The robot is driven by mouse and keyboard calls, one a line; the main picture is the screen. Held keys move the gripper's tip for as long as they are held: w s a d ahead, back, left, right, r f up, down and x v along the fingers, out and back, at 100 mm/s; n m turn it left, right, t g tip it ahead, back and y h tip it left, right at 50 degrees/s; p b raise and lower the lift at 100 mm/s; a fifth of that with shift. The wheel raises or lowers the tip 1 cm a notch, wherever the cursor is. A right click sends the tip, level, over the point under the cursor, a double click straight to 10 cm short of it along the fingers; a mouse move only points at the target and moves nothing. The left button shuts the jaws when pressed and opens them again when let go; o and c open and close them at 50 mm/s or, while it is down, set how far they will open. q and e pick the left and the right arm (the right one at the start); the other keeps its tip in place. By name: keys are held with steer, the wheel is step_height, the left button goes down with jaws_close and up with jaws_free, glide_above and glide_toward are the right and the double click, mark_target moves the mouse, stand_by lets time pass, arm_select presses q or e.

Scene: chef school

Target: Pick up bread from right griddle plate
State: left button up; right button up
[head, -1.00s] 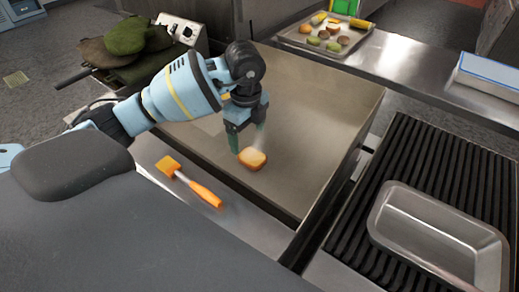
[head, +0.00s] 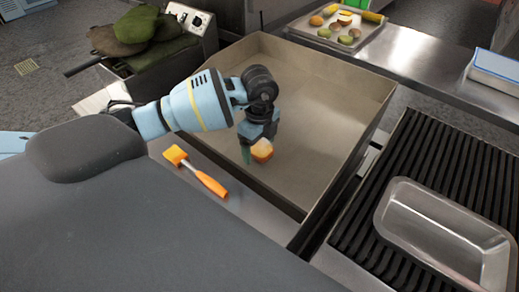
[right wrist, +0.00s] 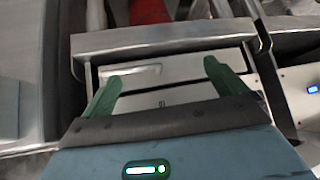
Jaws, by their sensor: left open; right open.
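A small piece of bread (head: 262,150), golden with a brown edge, is on the flat metal griddle plate (head: 325,100) in the head view. My left gripper (head: 256,153) is right at the bread, pointing down, with one green finger visible on the bread's left side. It is open; the other finger is mostly hidden, so I cannot tell whether both touch the bread. My right gripper (right wrist: 162,80) shows in the right wrist view with its green fingers apart and nothing between them, facing a metal front.
An orange-handled brush (head: 203,181) lies on the near ledge. A ribbed grill (head: 455,160) with an empty metal pan (head: 395,231) is at right. A food tray (head: 335,40) stands at the back. The griddle's raised walls surround its mostly clear surface.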

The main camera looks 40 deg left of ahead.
mark_target(259, 148)
arm_select(q)
steer(key=shift+f, duration=0.1)
steer(key=c, duration=1.1)
steer(key=shift+o, duration=0.2)
step_height(259, 148, up, 10)
